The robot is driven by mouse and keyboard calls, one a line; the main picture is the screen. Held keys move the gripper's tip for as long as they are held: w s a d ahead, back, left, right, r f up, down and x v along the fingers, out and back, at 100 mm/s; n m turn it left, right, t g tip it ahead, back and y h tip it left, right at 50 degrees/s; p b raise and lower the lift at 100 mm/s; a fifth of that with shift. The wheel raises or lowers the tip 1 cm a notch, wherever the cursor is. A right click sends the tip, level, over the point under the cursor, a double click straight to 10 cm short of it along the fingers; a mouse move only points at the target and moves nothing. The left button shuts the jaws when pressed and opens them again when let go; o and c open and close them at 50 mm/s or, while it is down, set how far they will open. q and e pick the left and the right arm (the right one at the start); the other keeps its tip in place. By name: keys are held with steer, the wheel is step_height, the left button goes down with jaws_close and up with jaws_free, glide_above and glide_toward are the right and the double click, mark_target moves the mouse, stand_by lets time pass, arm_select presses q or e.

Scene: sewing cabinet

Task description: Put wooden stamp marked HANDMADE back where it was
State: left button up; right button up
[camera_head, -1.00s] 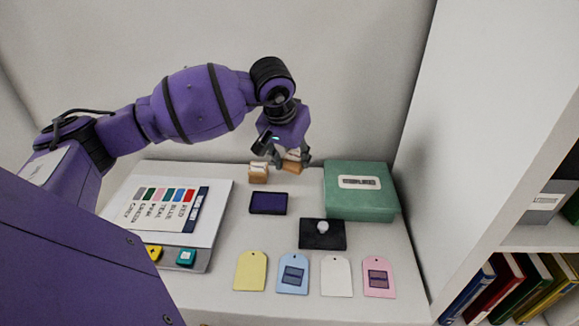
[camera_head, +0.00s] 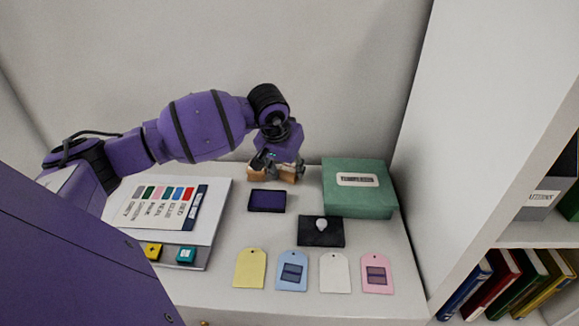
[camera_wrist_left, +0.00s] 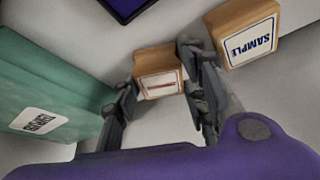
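A wooden stamp (camera_wrist_left: 158,73) with a white, red-edged label sits between the fingertips of my left gripper in the left wrist view. Its label is too small to read. In the head view this stamp (camera_head: 287,173) is at the back of the table, partly hidden by the gripper. My left gripper (camera_head: 279,165) is low over it, with its fingers spread on either side; it also shows in the left wrist view (camera_wrist_left: 157,80). The stamp looks upright on the table. My right gripper is not in view.
A wooden stamp marked SAMPLE (camera_wrist_left: 245,35) stands close beside one finger. A green box (camera_head: 358,190) stands to the right. A purple ink pad (camera_head: 267,201), a black pad (camera_head: 320,238) with a knob, and several tags lie in front. A colour chart (camera_head: 160,206) lies left.

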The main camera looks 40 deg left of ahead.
arm_select(q)
steer(key=o, duration=0.3)
steer(key=shift+o, duration=0.2)
steer(key=shift+r+p, duration=0.3)
steer(key=shift+r, duration=0.1)
steer(key=v, duration=1.1)
steer(key=shift+s+r+b, duration=0.15)
steer(key=shift+r+b, duration=0.1)
steer(key=shift+b, duration=0.1)
stand_by(0.3)
